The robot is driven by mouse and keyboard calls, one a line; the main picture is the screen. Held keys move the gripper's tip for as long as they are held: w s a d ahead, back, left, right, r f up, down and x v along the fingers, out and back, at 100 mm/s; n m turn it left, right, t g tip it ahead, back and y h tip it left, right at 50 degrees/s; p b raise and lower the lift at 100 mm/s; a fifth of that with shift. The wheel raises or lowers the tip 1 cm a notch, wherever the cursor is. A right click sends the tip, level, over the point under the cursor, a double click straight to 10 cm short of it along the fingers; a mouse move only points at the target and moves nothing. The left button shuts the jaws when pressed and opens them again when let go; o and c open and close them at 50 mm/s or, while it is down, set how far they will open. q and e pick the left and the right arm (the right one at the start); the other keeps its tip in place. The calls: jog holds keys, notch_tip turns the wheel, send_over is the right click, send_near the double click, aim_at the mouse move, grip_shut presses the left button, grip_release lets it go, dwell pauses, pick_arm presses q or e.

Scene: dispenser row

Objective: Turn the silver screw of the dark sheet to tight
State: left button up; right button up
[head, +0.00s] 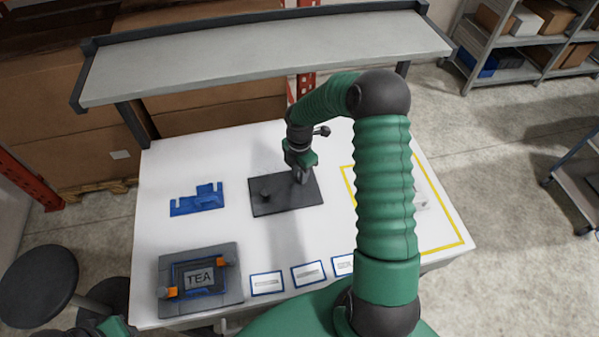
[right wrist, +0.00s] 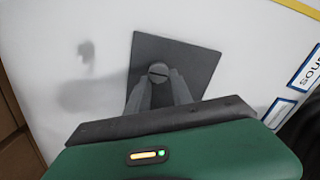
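The dark sheet (head: 285,205) lies flat on the white table and also shows in the right wrist view (right wrist: 195,65). My right gripper (head: 300,180) points down at its right part. In the right wrist view a grey slotted screw head (right wrist: 158,71) sits between the fingertips of my right gripper (right wrist: 159,78). The fingers flank it closely; I cannot tell whether they press on it. In the head view the fingers hide this screw. A small dark round shape (head: 265,193) shows on the sheet's left part. Part of my left gripper (head: 100,328) shows at the lower left edge; its fingers are unclear.
A blue bracket-like part (head: 197,201) lies left of the sheet. A grey fixture (head: 235,283) with a TEA plate and orange clips is at the front left. Blue-edged label cards (head: 268,283) lie along the front. A grey shelf (head: 270,55) spans the back.

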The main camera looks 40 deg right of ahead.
jog(key=shift+d, duration=0.2)
jog(key=shift+c, duration=1.2)
jog(key=shift+d+f, duration=0.15)
jog(key=shift+d, duration=0.3)
grip_shut()
pick_arm(q)
jog(key=shift+d+r, duration=0.1)
jog(key=shift+d, duration=0.45)
